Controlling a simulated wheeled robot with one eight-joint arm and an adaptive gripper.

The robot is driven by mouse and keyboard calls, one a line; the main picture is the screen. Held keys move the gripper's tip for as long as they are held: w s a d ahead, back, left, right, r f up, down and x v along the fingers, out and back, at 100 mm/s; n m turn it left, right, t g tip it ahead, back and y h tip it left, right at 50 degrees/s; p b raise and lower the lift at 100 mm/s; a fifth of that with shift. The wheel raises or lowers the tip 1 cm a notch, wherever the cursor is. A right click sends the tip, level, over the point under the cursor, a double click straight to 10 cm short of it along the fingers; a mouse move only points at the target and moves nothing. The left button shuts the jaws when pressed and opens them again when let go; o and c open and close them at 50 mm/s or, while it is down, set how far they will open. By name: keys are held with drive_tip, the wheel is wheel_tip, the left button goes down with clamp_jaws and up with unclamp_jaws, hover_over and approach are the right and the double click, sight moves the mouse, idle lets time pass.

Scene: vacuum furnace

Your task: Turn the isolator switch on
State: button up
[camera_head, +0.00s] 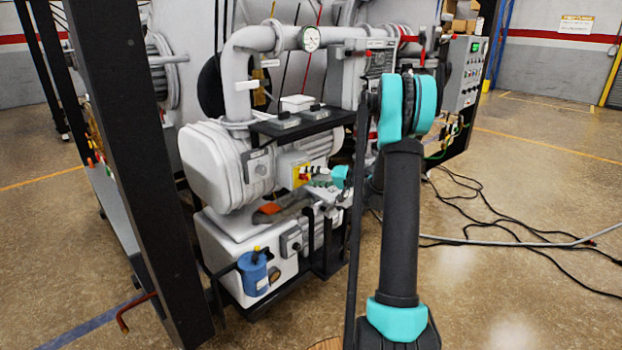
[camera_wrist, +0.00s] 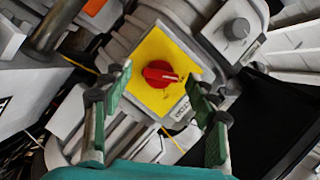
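The isolator switch is a red rotary knob (camera_wrist: 160,73) on a yellow plate (camera_wrist: 150,50), mounted on the grey machine. In the head view the yellow plate (camera_head: 300,169) is small, on the side of the pump body. A white mark shows on the knob's right side. My gripper (camera_wrist: 158,92) is open, its green-padded fingers on either side of the lower part of the yellow plate. Nothing is between the fingertips except the view of the switch; I cannot tell whether they touch the plate.
A grey box with a round dial (camera_wrist: 236,29) is right of the switch in the wrist view. A black shelf (camera_head: 300,122) juts out above the switch. A dark post (camera_head: 130,150) stands left. Cables (camera_head: 500,215) lie on the floor at right.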

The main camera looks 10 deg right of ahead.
drive_tip(key=c, duration=1.1)
drive_tip(key=m, duration=0.1)
drive_tip(key=m+y, duration=0.1)
drive_tip(key=m, duration=0.1)
drive_tip(key=m+y, duration=0.1)
drive_tip(key=m, duration=0.1)
drive_tip(key=shift+f+t, duration=0.3)
drive_tip(key=shift+t, duration=0.1)
drive_tip(key=m+y, duration=0.1)
drive_tip(key=m, duration=0.2)
drive_tip(key=m+t, duration=0.1)
drive_tip(key=m, duration=0.2)
drive_tip(key=shift+f+t+y, duration=0.15)
drive_tip(key=shift+t+y, duration=0.15)
drive_tip(key=shift+y, duration=0.1)
drive_tip(key=o, duration=1.2)
drive_tip(key=shift+s+d, duration=0.1)
